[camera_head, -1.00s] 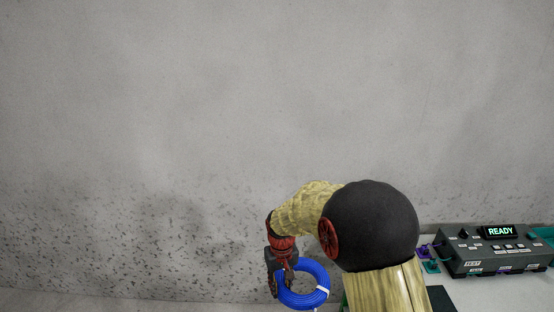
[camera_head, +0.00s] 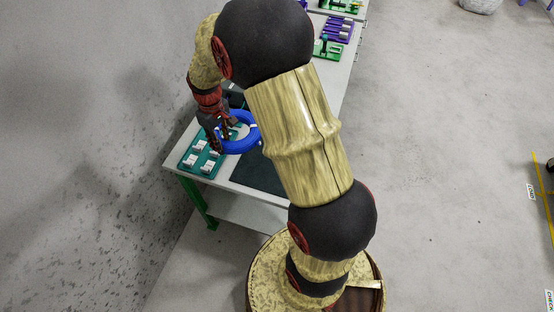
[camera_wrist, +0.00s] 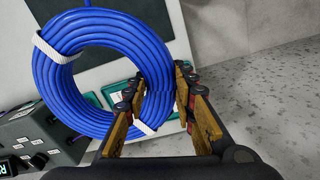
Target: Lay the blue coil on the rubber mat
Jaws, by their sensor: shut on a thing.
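The blue coil (camera_head: 240,147) is a ring of cable with white ties. My gripper (camera_head: 222,133) is shut on its edge and holds it over the left end of the table. In the wrist view the coil (camera_wrist: 48,80) fills the left side, with its rim at the fingers of my gripper (camera_wrist: 160,90). The dark rubber mat (camera_head: 259,175) lies flat on the table, to the right of and below the coil in the head view. My arm hides part of the mat. The coil appears raised and apart from the mat.
A green tray with white blocks (camera_head: 200,158) sits at the table's near left corner. The grey table (camera_head: 237,180) has green legs. Purple and green fixtures (camera_head: 335,32) stand at its far end. A dark device (camera_wrist: 32,138) shows in the wrist view. Open floor lies right.

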